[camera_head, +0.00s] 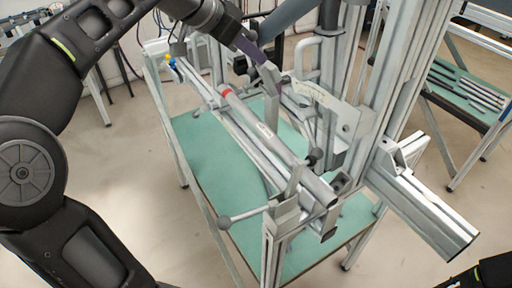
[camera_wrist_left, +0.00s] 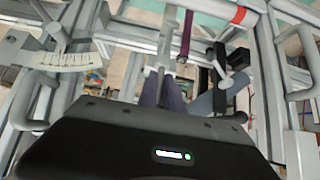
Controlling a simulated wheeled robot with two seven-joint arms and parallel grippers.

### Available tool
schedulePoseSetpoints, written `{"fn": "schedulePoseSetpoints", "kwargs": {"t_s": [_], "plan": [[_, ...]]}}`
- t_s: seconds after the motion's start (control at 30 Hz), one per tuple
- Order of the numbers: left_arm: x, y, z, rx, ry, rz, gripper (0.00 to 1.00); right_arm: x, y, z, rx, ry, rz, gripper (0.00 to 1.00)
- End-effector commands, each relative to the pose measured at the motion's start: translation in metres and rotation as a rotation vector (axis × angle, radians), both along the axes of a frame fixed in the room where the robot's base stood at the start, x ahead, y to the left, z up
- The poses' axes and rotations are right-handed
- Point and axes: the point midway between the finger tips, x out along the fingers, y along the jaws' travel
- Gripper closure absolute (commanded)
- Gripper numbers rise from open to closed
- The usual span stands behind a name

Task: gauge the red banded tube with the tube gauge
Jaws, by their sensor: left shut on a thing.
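The red banded tube (camera_head: 253,124) lies slantwise in the metal frame jig, its red band near the far end. In the left wrist view the red band (camera_wrist_left: 238,15) shows at the top right. A pale plate with scale marks (camera_head: 318,97), which looks like the tube gauge, stands beside the tube on its right; it also shows in the left wrist view (camera_wrist_left: 70,60). My left gripper (camera_head: 264,66) is above the far half of the tube, shut on a grey bar-like piece. I cannot tell whether that piece joins the plate. My right gripper is not visible.
The jig's aluminium posts (camera_head: 410,70) rise close on the right, with a thick rail (camera_head: 425,210) jutting forward. A ball-ended lever (camera_head: 240,214) sticks out at the near left. The green table top (camera_head: 205,150) lies below. A rack of dark bars (camera_head: 465,85) stands at the right.

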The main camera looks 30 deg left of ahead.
Motion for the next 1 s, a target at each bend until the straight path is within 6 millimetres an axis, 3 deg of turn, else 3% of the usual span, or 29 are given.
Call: {"fn": "schedulePoseSetpoints", "kwargs": {"t_s": [0.4,1.0], "plan": [[-0.014,0.01,-0.011,0.001,0.0,0.004,1.0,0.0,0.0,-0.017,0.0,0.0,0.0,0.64],[-0.021,0.013,-0.018,0.001,0.002,0.001,1.0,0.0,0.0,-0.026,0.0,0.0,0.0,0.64]]}}
